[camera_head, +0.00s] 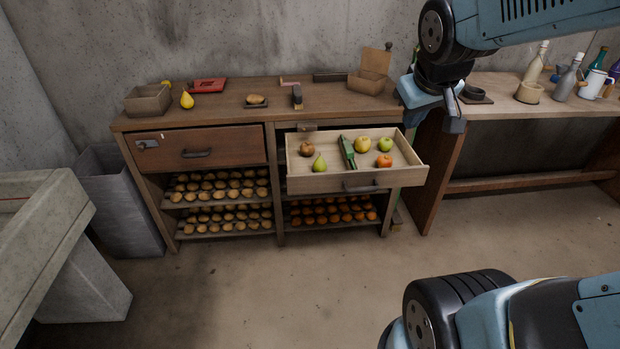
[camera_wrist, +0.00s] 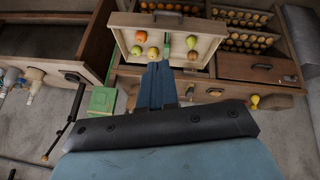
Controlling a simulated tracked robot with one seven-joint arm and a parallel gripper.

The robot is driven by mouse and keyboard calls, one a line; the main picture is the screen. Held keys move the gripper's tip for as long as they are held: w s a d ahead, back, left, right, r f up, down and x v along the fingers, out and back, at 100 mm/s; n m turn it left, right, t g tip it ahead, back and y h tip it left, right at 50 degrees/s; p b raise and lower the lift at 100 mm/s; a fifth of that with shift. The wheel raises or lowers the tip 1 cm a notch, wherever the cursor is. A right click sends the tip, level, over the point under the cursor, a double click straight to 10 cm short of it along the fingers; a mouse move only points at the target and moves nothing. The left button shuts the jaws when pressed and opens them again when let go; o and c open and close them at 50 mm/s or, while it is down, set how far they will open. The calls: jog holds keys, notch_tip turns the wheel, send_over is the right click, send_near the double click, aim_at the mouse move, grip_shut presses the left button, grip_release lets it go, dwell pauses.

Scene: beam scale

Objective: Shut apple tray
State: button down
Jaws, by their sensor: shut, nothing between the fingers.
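The apple tray (camera_head: 335,184) is a pale wooden drawer pulled out from the right side of the wooden cabinet. It holds several apples, among them a red one (camera_head: 384,160) and a green one (camera_head: 385,144), a green pear (camera_head: 319,162) and a green tool (camera_head: 347,152). A dark handle (camera_head: 361,186) is on its front. My gripper (camera_head: 455,125) is shut and empty, above and to the right of the tray, apart from it. In the wrist view the tray (camera_wrist: 175,21) appears upside down beyond my gripper (camera_wrist: 158,68), whose fingers cover a little of it.
The closed left drawer (camera_head: 200,148) is beside the tray. Shelves below hold potatoes (camera_head: 220,189) and oranges (camera_head: 330,211). The cabinet top carries a wooden box (camera_head: 148,100), a yellow pear (camera_head: 187,99) and an open box (camera_head: 370,75). A bench (camera_head: 530,107) with bottles stands right. The floor in front is clear.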

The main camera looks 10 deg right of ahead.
jog(key=w+f+n, duration=0.4)
jog(key=w+f, duration=0.2)
jog(key=w, duration=0.3)
jog(key=n+y, duration=0.6)
jog(key=n, duration=0.4)
send_near(314, 188)
jog(key=s+a+f, duration=0.2)
jog(key=a+f, duration=0.2)
jog(key=f, duration=0.1)
jog(key=w, duration=0.3)
jog(key=shift+w+a+r, duration=0.15)
jog(key=shift+w+a, duration=0.05)
jog(key=shift+a, duration=0.05)
jog(key=shift+w, duration=0.55)
